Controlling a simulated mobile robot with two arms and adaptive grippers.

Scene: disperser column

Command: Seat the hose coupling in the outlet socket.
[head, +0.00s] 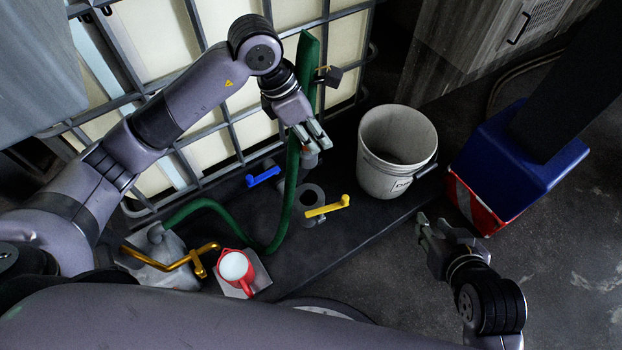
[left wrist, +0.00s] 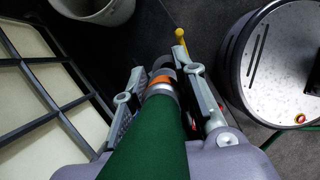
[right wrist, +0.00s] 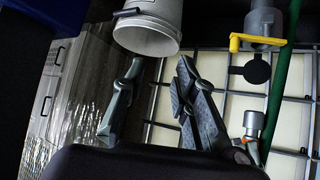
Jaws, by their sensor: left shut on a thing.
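My left gripper (head: 314,144) is shut on the hose coupling (head: 310,159), a grey end piece on the green hose (head: 291,190). In the left wrist view the coupling (left wrist: 163,88) shows an orange band and lies between the fingers. The grey outlet socket (head: 309,194), beside a yellow valve handle (head: 327,207), is apart from the coupling in the head view. In the right wrist view the socket (right wrist: 264,28) is also apart from the coupling (right wrist: 253,122). My right gripper (head: 437,237) is open and empty, off to the right.
A white bucket (head: 393,150) stands right of the socket. A blue valve handle (head: 263,176) is to its left, before the caged tank (head: 230,120). A red jug (head: 236,270) stands near the front. A blue and red bin (head: 515,165) is at the right.

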